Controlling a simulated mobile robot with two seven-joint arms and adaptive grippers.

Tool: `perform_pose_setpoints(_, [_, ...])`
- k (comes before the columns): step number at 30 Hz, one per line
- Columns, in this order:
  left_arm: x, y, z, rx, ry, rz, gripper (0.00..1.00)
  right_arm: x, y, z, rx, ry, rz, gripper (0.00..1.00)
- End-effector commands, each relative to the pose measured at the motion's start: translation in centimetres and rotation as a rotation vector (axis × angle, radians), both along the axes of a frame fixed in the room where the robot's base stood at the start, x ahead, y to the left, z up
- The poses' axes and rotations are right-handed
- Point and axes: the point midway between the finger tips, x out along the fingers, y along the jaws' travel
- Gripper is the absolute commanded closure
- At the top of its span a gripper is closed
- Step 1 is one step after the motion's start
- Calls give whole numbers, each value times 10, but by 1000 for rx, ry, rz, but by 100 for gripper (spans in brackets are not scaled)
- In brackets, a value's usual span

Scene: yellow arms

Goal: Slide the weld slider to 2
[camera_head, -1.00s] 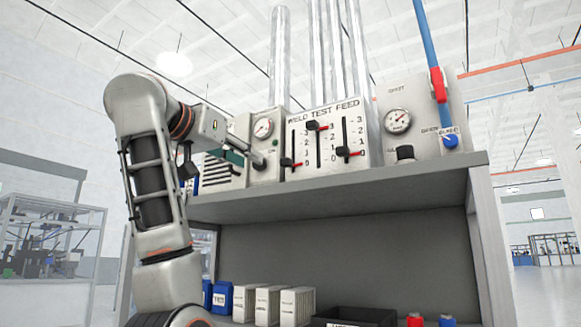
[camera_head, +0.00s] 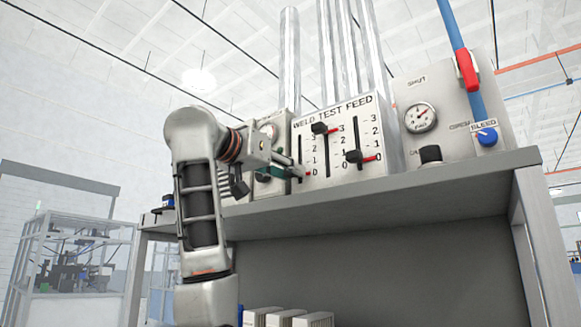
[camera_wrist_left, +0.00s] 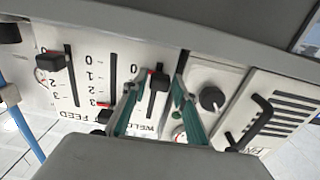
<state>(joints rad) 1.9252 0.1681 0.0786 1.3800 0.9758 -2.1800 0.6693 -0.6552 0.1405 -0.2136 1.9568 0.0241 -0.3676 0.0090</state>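The weld slider is the leftmost of three vertical sliders on a pale panel (camera_head: 337,165) in the head view. Its slot (camera_head: 300,150) shows, with a red pointer (camera_head: 306,174) low beside 0; my gripper partly hides its knob. In the left wrist view, which is upside down, the black weld knob (camera_wrist_left: 158,81) sits near the 0 end. My left gripper (camera_head: 290,172) is at the panel. In the wrist view its teal fingers (camera_wrist_left: 157,90) are apart, one either side of the weld slot; I cannot tell whether they touch the knob. My right gripper is not in view.
The test knob (camera_head: 322,128) is near 3 and the feed knob (camera_head: 354,157) near 0. A round dark knob (camera_wrist_left: 212,98) and a black handle (camera_wrist_left: 262,115) are close beside my fingers. The grey shelf (camera_head: 400,187) runs below the panels.

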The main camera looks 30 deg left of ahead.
Motion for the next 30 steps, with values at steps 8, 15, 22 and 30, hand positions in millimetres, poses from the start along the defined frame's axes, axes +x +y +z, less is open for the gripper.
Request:
perform_pose_setpoints(8, [14, -1, 0, 0, -1, 0, 72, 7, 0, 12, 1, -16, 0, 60])
perform_pose_setpoints(15, [14, -1, 0, 0, -1, 0, 88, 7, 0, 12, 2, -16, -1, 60])
perform_pose_setpoints(22, [13, -1, 4, 0, -1, 0, 100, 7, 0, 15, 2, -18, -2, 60])
perform_pose_setpoints(30, [13, -1, 54, 0, -2, 1, 100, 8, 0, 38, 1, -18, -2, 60])
